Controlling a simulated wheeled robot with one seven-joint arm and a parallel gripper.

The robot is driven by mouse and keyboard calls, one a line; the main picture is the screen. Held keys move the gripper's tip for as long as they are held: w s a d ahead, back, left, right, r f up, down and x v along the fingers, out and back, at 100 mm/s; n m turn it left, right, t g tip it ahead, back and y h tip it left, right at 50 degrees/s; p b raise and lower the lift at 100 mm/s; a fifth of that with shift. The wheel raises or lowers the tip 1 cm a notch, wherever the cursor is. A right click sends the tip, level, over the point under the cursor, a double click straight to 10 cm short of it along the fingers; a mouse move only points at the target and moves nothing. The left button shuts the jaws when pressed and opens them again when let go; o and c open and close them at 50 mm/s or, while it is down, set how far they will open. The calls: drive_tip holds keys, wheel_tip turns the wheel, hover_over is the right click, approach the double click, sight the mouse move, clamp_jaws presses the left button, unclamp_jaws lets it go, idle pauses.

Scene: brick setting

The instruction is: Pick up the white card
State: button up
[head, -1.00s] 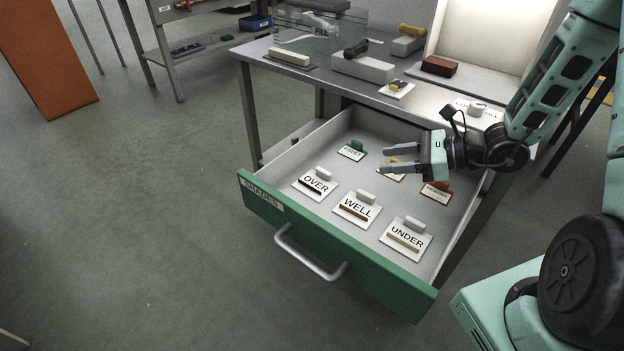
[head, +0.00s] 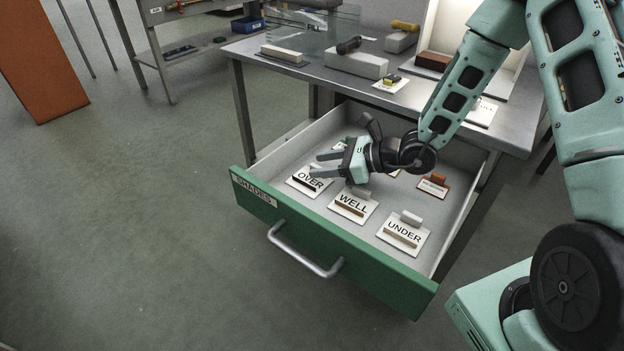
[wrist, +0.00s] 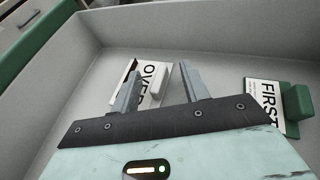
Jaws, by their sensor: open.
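Several white cards lie flat in the open drawer. In the front row are the OVER card (head: 301,187) at left, the WELL card (head: 367,216) in the middle and the UNDER card (head: 385,238) at right, each with a pale raised tab and a coloured strip. My gripper (head: 316,164) is open and empty above the OVER card and partly covers it. In the wrist view, the OVER card (wrist: 151,73) shows beyond and between the open fingers (wrist: 160,71). Which card the task means is not clear.
The FIRST card (wrist: 264,108) with a green tab lies right in the wrist view. A red-edged card (head: 430,189) lies at the drawer's back right. The green drawer front (head: 375,277) and grey walls surround the cards. The workbench (head: 300,74) stands above and behind.

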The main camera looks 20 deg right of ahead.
drive_tip(key=shift+w+a+f, duration=0.2)
drive_tip(key=shift+w+a, duration=0.05)
drive_tip(key=shift+a, duration=0.15)
clamp_jaws()
